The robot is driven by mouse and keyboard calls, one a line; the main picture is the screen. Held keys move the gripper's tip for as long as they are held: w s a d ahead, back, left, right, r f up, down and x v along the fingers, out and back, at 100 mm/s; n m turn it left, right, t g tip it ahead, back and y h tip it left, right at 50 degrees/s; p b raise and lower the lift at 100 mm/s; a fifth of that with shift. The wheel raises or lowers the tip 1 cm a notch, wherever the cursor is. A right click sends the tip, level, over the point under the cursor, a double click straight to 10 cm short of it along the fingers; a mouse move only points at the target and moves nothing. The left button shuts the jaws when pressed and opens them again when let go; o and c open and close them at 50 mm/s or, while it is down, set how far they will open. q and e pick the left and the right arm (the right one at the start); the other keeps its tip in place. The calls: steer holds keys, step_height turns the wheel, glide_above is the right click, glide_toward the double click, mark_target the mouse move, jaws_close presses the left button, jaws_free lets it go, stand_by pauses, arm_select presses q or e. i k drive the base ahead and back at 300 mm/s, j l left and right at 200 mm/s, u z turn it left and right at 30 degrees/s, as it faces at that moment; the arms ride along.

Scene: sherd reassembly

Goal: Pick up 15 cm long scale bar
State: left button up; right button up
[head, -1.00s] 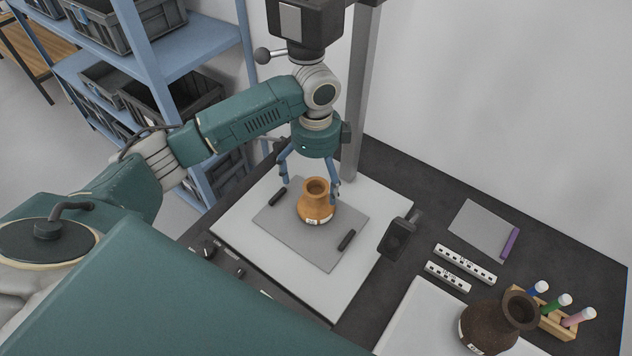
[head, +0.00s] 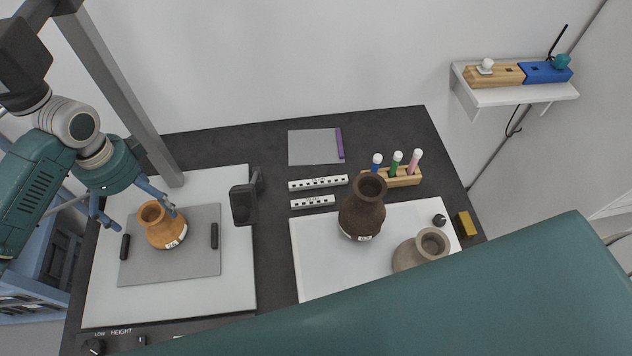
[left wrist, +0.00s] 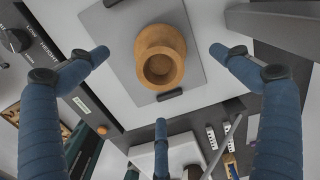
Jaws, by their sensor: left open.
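Two white scale bars with black marks lie on the dark bench in the head view: a longer one (head: 318,183) and a shorter one (head: 312,202) just in front of it. I cannot read their lengths. My left gripper (head: 134,208) is open above the orange pot (head: 166,226), well left of the bars. In the left wrist view its three blue fingers spread around the pot (left wrist: 160,55) with gaps visible. My right gripper is not in view.
The pot stands on a grey mat (head: 200,264) on a white board. Right of the bars are a dark brown jar (head: 362,207) and a pen rack (head: 404,178). A black device (head: 243,204) stands left of them. A grey sheet (head: 313,147) lies behind.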

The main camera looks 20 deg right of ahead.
mark_target(337, 180)
steer(key=k, duration=1.5)
